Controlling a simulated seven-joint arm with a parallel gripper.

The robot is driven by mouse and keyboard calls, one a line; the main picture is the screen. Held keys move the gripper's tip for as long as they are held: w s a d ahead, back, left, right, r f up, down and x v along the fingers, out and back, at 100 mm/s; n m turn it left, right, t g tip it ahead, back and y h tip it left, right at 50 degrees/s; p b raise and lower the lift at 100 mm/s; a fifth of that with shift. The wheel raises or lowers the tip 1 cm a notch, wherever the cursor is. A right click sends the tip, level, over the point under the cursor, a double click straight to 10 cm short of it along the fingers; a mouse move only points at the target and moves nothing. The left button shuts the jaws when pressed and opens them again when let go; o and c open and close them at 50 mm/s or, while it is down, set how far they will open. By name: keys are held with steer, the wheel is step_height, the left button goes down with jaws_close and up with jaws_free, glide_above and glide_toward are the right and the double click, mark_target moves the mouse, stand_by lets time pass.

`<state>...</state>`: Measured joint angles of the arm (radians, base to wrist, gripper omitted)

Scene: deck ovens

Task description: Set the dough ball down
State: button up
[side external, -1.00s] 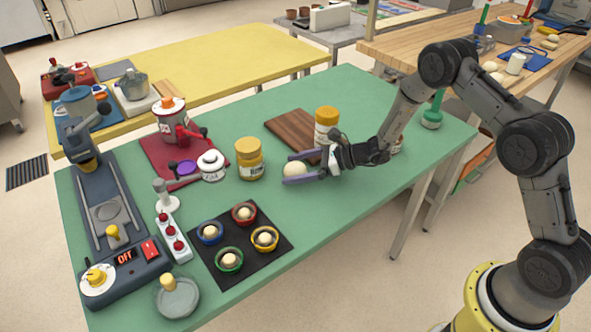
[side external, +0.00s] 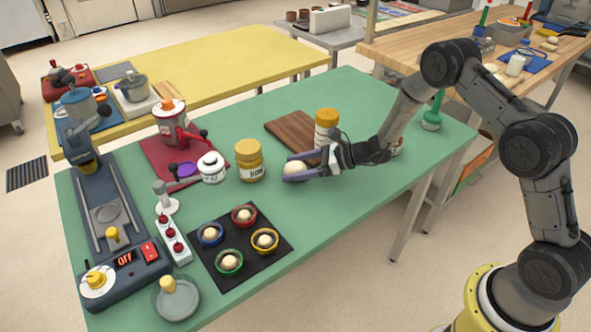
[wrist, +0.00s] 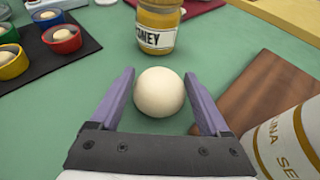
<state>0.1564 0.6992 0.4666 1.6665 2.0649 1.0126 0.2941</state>
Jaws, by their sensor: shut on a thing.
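The dough ball (wrist: 159,92) is pale and round, and in the wrist view it sits between the two purple fingertips. My gripper (side external: 286,168) is shut on it, with a finger along each side. In the side view the dough ball (side external: 294,170) is low over the green table (side external: 330,210), right of the honey jar. Whether its underside touches the table is hidden by the near finger.
The honey jar (side external: 249,161) stands just beyond the ball. A brown board (side external: 288,129) and a white jar with a yellow lid (side external: 326,127) are close by. A dark mat (side external: 210,270) holds several coloured cups with dough. The green table in front of my gripper is clear.

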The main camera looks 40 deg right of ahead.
step_height(320, 180, up, 3)
steer(key=shift+f, duration=0.1)
steer(key=s+d+r, duration=0.2)
steer(key=s+r, duration=0.7)
steer(key=s, duration=0.5)
steer(key=w+d+m+t+h, duration=0.1)
steer(key=w+d+m+h, duration=0.2)
steer(key=d, duration=0.7)
steer(key=w+d+m+t+h, duration=0.2)
steer(key=w+d+m+h, duration=0.1)
steer(key=d, duration=0.6)
steer(key=w+d+m+t+h, duration=0.1)
steer(key=w+d+m+h, duration=0.25)
steer(key=d, duration=0.65)
glide_above(368, 119)
steer(key=s, duration=0.1)
steer(key=shift+n, duration=0.25)
steer(key=f, duration=0.7)
steer(key=shift+a+f, duration=0.3)
steer(key=shift+f, duration=0.1)
steer(key=shift+w+d+f, duration=0.3)
steer(key=shift+w+f, duration=0.35)
steer(key=shift+f, duration=1.65)
